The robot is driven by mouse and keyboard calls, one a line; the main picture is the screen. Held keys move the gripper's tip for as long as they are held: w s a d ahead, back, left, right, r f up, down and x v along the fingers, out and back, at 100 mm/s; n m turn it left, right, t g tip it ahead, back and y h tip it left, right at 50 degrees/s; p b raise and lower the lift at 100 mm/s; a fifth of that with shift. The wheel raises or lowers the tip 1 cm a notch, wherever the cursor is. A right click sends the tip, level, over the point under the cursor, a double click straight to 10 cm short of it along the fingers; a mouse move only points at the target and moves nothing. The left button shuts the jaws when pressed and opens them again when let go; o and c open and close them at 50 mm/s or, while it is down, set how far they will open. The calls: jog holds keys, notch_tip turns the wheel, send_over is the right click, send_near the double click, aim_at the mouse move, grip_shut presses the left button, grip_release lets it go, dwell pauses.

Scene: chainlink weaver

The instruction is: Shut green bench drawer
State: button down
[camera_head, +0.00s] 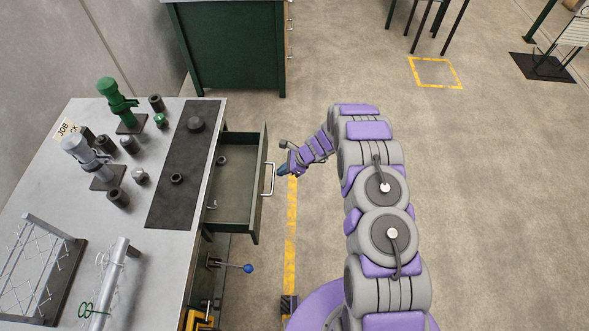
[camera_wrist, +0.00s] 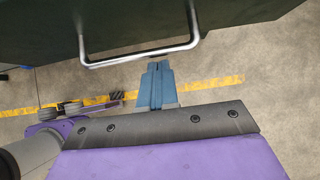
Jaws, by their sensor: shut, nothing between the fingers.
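The green bench drawer (camera_head: 236,190) stands pulled out from the right side of the bench (camera_head: 150,246). A few small dark items lie inside it. Its metal bar handle (camera_head: 269,179) is on the drawer's right-hand front; the handle also shows in the wrist view (camera_wrist: 140,57), under the dark green drawer front (camera_wrist: 150,22). My gripper (camera_head: 284,171) is just to the right of the handle. In the wrist view my gripper's blue fingers (camera_wrist: 156,68) are together and empty, with the tips close to the handle bar. I cannot tell whether they touch it.
A lever with a blue knob (camera_head: 248,268) sticks out from the bench below the drawer. A dark green cabinet (camera_head: 235,45) stands behind. Green and grey fixtures (camera_head: 118,100) and dark cylinders stand on the bench. The floor to the right is open.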

aim_at(259, 160)
jog(key=a, duration=0.5)
jog(key=a+p, duration=0.1)
jog(key=a, duration=0.4)
jog(key=a+p, duration=0.1)
jog(key=a, duration=0.4)
jog(key=shift+w+a, duration=0.1)
jog(key=shift+w, duration=0.2)
jog(key=shift+a+r, duration=0.15)
jog(key=shift+a, duration=0.3)
jog(key=shift+w+d, duration=0.15)
jog(key=shift+d, duration=0.45)
jog(key=d, duration=0.3)
jog(key=shift+r, duration=0.35)
jog(key=p+v, duration=0.1)
jog(key=v, duration=0.9)
jog(key=shift+d, duration=0.1)
jog(key=shift+a, duration=0.25)
